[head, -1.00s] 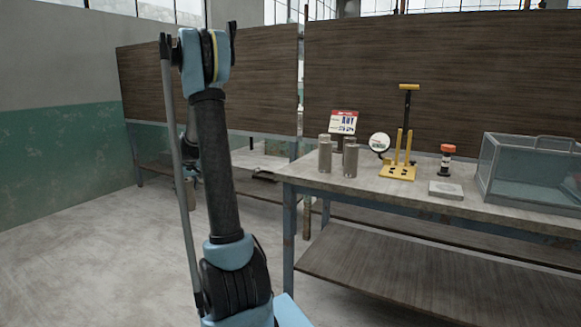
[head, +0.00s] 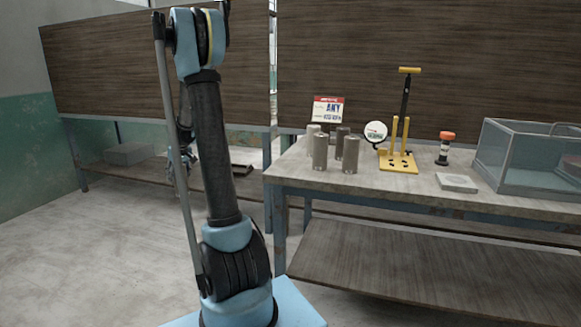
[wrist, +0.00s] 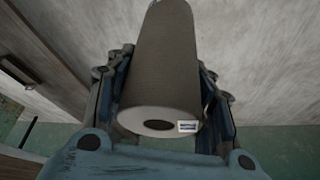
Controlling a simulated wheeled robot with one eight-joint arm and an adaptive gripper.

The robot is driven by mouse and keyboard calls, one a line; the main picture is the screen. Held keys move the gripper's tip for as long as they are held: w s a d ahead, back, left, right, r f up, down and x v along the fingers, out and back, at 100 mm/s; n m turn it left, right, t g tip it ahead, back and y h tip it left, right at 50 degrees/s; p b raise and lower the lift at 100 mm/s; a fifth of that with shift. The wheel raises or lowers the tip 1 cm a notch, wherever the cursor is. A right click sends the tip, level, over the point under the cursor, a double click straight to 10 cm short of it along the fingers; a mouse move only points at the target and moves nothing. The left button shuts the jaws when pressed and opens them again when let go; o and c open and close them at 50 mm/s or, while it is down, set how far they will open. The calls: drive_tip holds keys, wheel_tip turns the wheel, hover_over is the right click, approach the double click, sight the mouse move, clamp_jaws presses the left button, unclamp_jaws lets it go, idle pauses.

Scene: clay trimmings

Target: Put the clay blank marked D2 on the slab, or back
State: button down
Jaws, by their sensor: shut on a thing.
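My gripper (wrist: 165,118) is shut on a grey-brown clay cylinder (wrist: 165,65) in the wrist view. The fingers lie along both its sides. Its near end shows a dark round spot and a small white label with a blue mark, too small to read. In the head view my arm stands at the left and mostly hides the gripper and its load. A small pale grey flat block (head: 457,183), perhaps the slab, lies near the bench's front edge. Several upright cylinders (head: 320,153) stand in a group at the bench's left end. Their marks cannot be read.
The bench (head: 400,187) also holds a sign (head: 327,110) reading "ANY", a round white disc (head: 375,132), a yellow stand (head: 398,161), an orange-capped bottle (head: 445,148) and a clear tank (head: 520,178) at right. Floor is open at left. A second bench (head: 90,165) stands behind.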

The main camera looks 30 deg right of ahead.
drive_tip(key=s+d+r, duration=0.3)
drive_tip(key=d+r, duration=0.1)
drive_tip(key=d, duration=0.5)
drive_tip(key=s+d+r, duration=0.2)
drive_tip(key=d+r, duration=0.2)
drive_tip(key=d, duration=0.4)
drive_tip(key=s+d+r, duration=0.3)
drive_tip(key=d+r, duration=0.1)
drive_tip(key=d, duration=0.5)
drive_tip(key=s+d+r, duration=1.2)
drive_tip(key=s+d, duration=0.3)
drive_tip(key=s, duration=0.2)
drive_tip(key=shift+a+f, duration=0.1)
drive_tip(key=shift+f, duration=4.55)
drive_tip(key=c, duration=0.7)
unclamp_jaws()
drive_tip(key=shift+c, duration=0.2)
